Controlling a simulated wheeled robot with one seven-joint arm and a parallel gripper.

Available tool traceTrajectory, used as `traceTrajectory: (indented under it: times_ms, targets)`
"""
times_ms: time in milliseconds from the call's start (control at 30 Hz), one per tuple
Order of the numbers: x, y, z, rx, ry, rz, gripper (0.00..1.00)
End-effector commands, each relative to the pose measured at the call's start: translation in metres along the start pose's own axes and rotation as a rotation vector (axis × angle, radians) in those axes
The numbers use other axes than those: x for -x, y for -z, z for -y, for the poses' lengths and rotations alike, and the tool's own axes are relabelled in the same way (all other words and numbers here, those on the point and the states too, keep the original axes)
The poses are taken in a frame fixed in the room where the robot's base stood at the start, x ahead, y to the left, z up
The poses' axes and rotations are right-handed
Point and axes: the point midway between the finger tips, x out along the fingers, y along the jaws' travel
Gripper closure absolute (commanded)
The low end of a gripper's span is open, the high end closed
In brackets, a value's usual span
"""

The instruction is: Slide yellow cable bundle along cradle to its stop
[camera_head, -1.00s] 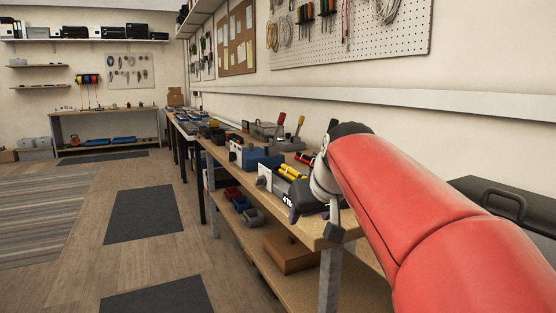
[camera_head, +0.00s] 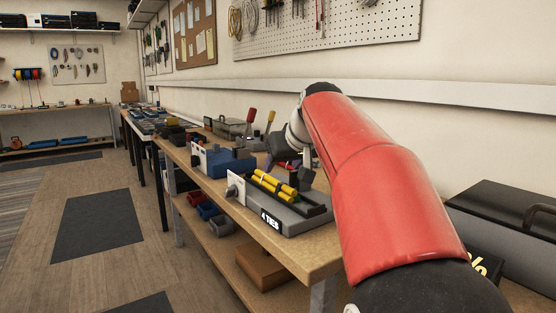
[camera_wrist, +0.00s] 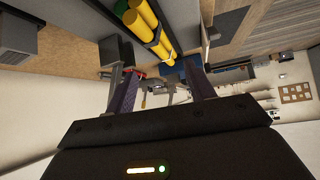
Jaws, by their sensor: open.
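The yellow cable bundle (camera_head: 273,184), several yellow lengths with dark bands, lies in a dark channel on the grey cradle (camera_head: 290,222) labelled "4 TIES" on the bench. A pale upright plate (camera_head: 236,188) with a dark knob stands at the cradle's left end; I cannot tell whether it is the stop. My gripper (camera_head: 285,158) is just behind the bundle, its fingers partly hidden in the head view. In the wrist view, my gripper (camera_wrist: 159,75) is open and its fingers are apart. The bundle (camera_wrist: 142,18) shows at the top there, outside the fingers; I see no grip on it.
A blue device (camera_head: 228,164) sits left of the cradle, with red and yellow handles (camera_head: 250,116) behind. The bench top (camera_head: 310,250) is clear in front of the cradle's right end. A black case (camera_head: 500,215) is at right, and the wall runs behind.

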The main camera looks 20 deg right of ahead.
Motion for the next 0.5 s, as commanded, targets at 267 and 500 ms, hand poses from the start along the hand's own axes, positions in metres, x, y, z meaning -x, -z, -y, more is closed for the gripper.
traceTrajectory:
  times_ms: [267, 500]
  targets:
    - [-0.001, 0.000, 0.000, 0.000, 0.000, 0.000, 0.46]
    - [-0.026, -0.001, 0.001, -0.001, 0.002, 0.002, 0.46]
